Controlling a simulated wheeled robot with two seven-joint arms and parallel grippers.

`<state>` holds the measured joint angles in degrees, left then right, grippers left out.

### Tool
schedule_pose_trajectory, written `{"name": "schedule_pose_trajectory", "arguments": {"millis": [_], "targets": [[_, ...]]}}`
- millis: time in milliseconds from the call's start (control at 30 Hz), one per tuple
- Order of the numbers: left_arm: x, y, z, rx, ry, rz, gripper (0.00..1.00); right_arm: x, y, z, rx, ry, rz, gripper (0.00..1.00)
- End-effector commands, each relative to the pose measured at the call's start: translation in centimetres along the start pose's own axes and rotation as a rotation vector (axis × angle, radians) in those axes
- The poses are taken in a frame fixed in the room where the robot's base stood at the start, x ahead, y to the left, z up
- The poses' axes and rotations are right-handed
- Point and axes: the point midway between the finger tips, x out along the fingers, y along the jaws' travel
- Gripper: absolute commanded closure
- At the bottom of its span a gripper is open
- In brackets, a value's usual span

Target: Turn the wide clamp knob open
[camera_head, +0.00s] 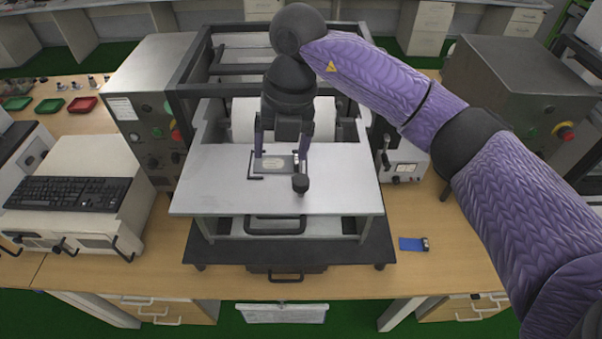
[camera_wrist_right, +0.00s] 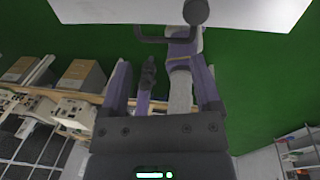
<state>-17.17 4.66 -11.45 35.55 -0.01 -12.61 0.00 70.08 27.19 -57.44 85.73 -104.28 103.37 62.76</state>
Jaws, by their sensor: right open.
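A dark round knob (camera_head: 300,184) stands at the front right corner of a small clamp fixture (camera_head: 256,178) on the white platform. A dark round knob (camera_wrist_right: 196,12) also shows at the top of the right wrist view, beyond the fingers. My right gripper (camera_head: 280,157) points down over the fixture, behind the knob. Its purple fingers are spread to the left and right with nothing seen held between them. The right wrist view shows the same spread fingers (camera_wrist_right: 163,72). Whether the fingertips touch the fixture cannot be told. My left gripper is not in view.
The white platform (camera_head: 210,185) is clear around the fixture, inside a dark frame (camera_head: 180,85). A grey control box (camera_head: 150,100) stands left and another (camera_head: 520,90) right. A keyboard (camera_head: 68,193) lies at left. A blue item (camera_head: 411,244) lies on the wooden table.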

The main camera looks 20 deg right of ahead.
Motion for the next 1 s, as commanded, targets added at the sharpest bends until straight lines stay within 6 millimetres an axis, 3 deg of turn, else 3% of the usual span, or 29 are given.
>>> {"name": "schedule_pose_trajectory", "arguments": {"millis": [33, 133, 533, 867, 900, 1000], "targets": [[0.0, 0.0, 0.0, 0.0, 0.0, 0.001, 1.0, -0.9, -1.5, 0.7, 0.045, -0.026, -0.082, 0.19], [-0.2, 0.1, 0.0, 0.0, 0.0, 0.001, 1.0, -1.3, -3.0, 1.2, 0.09, -0.044, -0.163, 0.19], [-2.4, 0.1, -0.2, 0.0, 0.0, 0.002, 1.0, 6.9, -4.2, 1.4, 0.087, -0.039, -0.162, 0.19], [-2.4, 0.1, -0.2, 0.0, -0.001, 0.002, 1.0, 8.1, -4.4, 1.4, 0.084, -0.042, -0.16, 0.19], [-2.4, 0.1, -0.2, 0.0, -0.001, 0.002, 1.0, 8.1, -4.4, 1.4, 0.084, -0.042, -0.16, 0.21], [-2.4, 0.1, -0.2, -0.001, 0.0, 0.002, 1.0, 8.1, -4.4, 1.4, 0.084, -0.042, -0.16, 0.42]]}}
